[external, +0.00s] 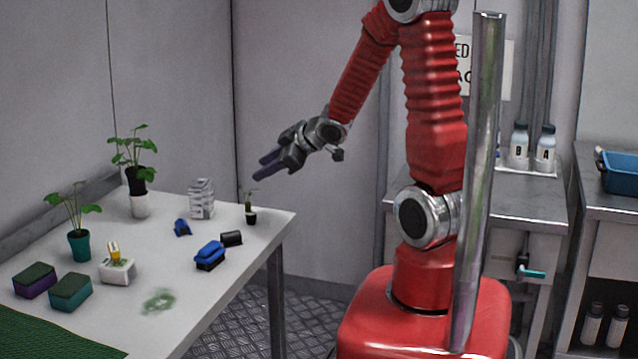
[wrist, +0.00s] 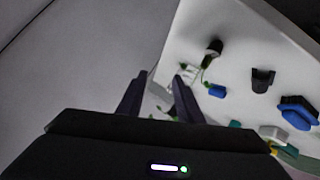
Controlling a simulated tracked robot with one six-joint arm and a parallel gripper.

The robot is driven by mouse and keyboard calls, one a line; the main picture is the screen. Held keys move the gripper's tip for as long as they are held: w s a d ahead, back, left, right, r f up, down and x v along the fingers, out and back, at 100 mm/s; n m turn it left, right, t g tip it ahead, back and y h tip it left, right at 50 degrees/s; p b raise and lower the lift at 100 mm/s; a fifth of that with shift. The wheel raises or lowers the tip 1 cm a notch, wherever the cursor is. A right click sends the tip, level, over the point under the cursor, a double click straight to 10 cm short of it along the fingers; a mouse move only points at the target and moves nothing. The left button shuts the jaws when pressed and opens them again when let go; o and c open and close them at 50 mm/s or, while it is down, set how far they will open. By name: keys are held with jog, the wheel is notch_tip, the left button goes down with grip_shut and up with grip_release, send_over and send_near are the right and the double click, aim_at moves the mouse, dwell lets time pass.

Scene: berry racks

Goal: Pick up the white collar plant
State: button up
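A tall leafy plant (external: 133,150) stands in a black pot above a white collar-like base (external: 140,206) at the back left of the table. A small seedling in a black pot (external: 251,217) stands near the table's back right corner; a pale band shows just above its pot. I cannot tell for sure which one is the white collar plant.
A white stack (external: 201,198), a black holder (external: 231,239) and blue items (external: 210,255) are near the small seedling. A teal-potted plant (external: 79,244), sponges (external: 70,291) and a white box (external: 117,271) stand farther left.

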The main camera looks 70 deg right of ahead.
aim_at(251, 213)
jog(key=shift+n+t+y, duration=0.4)
jog(key=shift+t+y, duration=0.1)
jog(key=shift+y, duration=0.3)
jog(key=f, duration=0.1)
jog(key=d+f, duration=0.1)
jog(key=f, duration=0.2)
jog(key=shift+s+d+f, duration=0.2)
jog(key=shift+s+f, duration=0.15)
jog(key=s+f, duration=0.1)
jog(key=f+t+y, duration=0.1)
jog(key=s+f+y, duration=0.1)
jog(key=f, duration=0.1)
jog(key=shift+s+a+t, duration=0.3)
jog(key=s+a+m+t+y, duration=0.1)
jog(key=s+a+t+y, duration=0.1)
jog(key=s, duration=0.5)
jog(key=shift+a+f+t+y, duration=0.2)
jog(key=shift+f+t+y, duration=0.1)
jog(key=shift+t+y, duration=0.7)
jog(key=shift+x, duration=4.25)
